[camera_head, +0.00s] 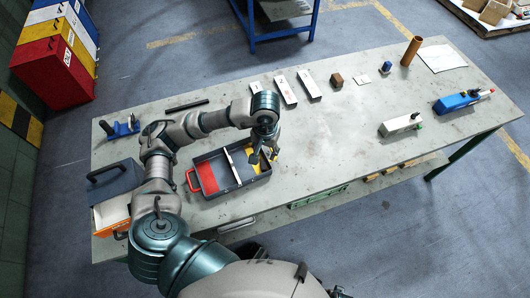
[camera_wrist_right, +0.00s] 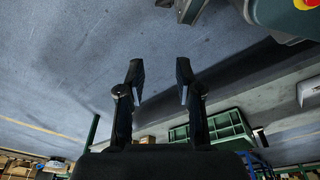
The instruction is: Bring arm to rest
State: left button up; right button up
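My left arm (camera_head: 200,124) reaches across the left part of the workbench (camera_head: 340,150). My left gripper (camera_head: 264,156) hangs over the right side of a dark divided tray (camera_head: 236,186). Its fingers are spread, and I see nothing held between them. I cannot tell whether the fingertips touch the tray. My right gripper is not seen in the head view. In the right wrist view my right gripper (camera_wrist_right: 160,78) is open and empty, with its two fingers apart above the grey floor (camera_wrist_right: 60,60).
The tray has a red section (camera_head: 207,178) and a red handle. Pale flat plates (camera_head: 286,90), a brown cube (camera_head: 337,80) and a brown cylinder (camera_head: 411,51) stand along the back. A blue tool (camera_head: 456,102) lies at right. The bench middle is clear.

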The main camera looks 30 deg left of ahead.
jog(key=shift+w+a+r, duration=0.1)
jog(key=shift+a, duration=0.15)
